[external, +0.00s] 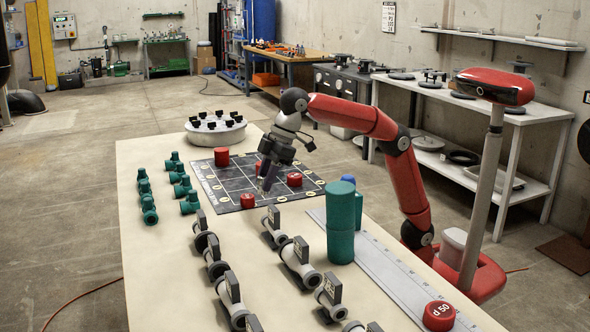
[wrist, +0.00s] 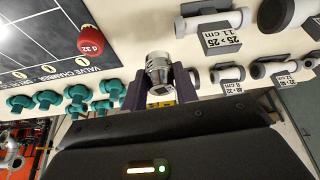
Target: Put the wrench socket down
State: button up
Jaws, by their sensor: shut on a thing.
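The wrench socket (wrist: 159,70) is a short silver metal cylinder, seen in the wrist view between the two dark fingers of my gripper (wrist: 159,88). My gripper is shut on it. In the external view, my gripper (external: 267,178) points down over the near part of the black valve chamber mat (external: 232,188). The socket is too small to make out clearly there. I cannot tell how high above the mat or table it is held.
Red cylinders (external: 222,157) stand on the mat. Green valves (external: 190,203) line its left, and grey labelled pipe pieces (external: 297,262) stand nearer the camera. A round white tray (external: 216,133) sits behind.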

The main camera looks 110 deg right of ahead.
jog(key=shift+m, duration=0.4)
jog(key=s+f, duration=0.1)
jog(key=s, duration=0.1)
jog(key=s+f, duration=0.1)
jog(key=s, duration=0.1)
jog(key=s+f, duration=0.2)
jog(key=s, duration=0.1)
jog(key=shift+d, duration=0.35)
jog(key=w+d+r+m+h, duration=0.1)
jog(key=d+r+m, duration=0.2)
jog(key=d+r, duration=0.55)
notch_tip(320, 180, up, 7)
jog(key=m+g+h, duration=0.1)
jog(key=m+h, duration=0.1)
jog(key=m, duration=0.2)
send_over(279, 183)
notch_tip(279, 183, down, 20)
jog(key=b, duration=0.7)
jog(key=shift+f, duration=0.1)
